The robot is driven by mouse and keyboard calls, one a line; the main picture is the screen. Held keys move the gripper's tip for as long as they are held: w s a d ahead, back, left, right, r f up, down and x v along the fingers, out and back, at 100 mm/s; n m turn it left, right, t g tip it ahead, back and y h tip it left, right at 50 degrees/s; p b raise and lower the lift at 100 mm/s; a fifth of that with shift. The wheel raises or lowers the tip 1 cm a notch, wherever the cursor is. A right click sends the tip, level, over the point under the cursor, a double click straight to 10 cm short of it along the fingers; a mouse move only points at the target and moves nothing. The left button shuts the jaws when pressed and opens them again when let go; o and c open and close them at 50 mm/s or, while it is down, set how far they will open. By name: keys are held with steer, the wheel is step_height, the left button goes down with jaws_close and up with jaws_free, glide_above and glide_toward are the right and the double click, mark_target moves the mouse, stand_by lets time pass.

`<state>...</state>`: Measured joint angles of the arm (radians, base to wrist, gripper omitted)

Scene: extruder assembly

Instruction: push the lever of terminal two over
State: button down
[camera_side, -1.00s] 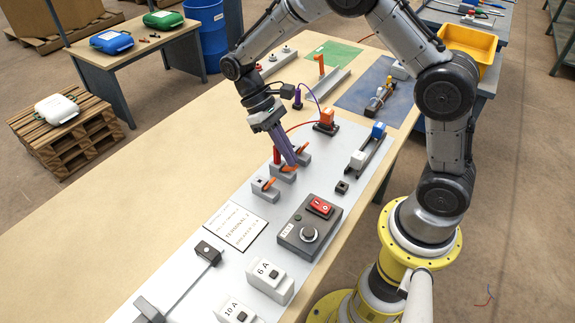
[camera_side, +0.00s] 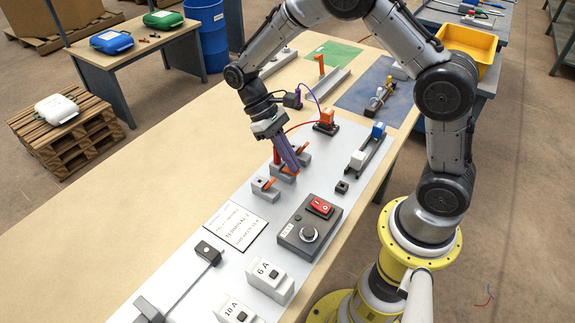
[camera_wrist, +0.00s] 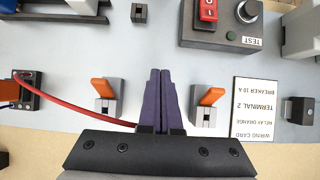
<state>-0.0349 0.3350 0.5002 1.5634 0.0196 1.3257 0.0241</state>
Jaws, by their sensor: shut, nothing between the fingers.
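Three small grey terminals with orange levers stand in a row on the light panel. The middle terminal (camera_side: 280,172) is at my fingertips in the side view, and its lever is partly covered by them. In the wrist view my gripper (camera_wrist: 160,74) hides this terminal. My gripper (camera_side: 296,172) is shut and empty, its long purple fingers pressed together and pointing down. I cannot tell whether they touch the lever. The near terminal (camera_side: 265,190) shows on the right in the wrist view (camera_wrist: 207,105). The far terminal (camera_side: 302,156) shows on the left there (camera_wrist: 107,95).
A red wire (camera_wrist: 75,108) runs to the middle terminal. A wiring card (camera_side: 235,226) reading "TERMINAL 2" lies by the near terminal. A grey test box (camera_side: 308,232) with a red switch stands to the right.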

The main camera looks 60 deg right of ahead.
stand_by(0.3)
steer(key=shift+v, duration=1.9)
steer(key=v, duration=1.4)
steer(key=s+r+t, duration=0.2)
steer(key=s+r, duration=0.3)
steer(key=r, duration=0.4)
steer(key=s+r+t, duration=0.3)
steer(key=s+r, duration=0.1)
steer(key=s, duration=0.5)
steer(key=s+d+f+t, duration=0.1)
steer(key=s+f+t, duration=0.6)
steer(key=s+f, duration=0.3)
steer(key=shift+s+d+f, duration=0.25)
steer(key=shift+s+f, duration=0.05)
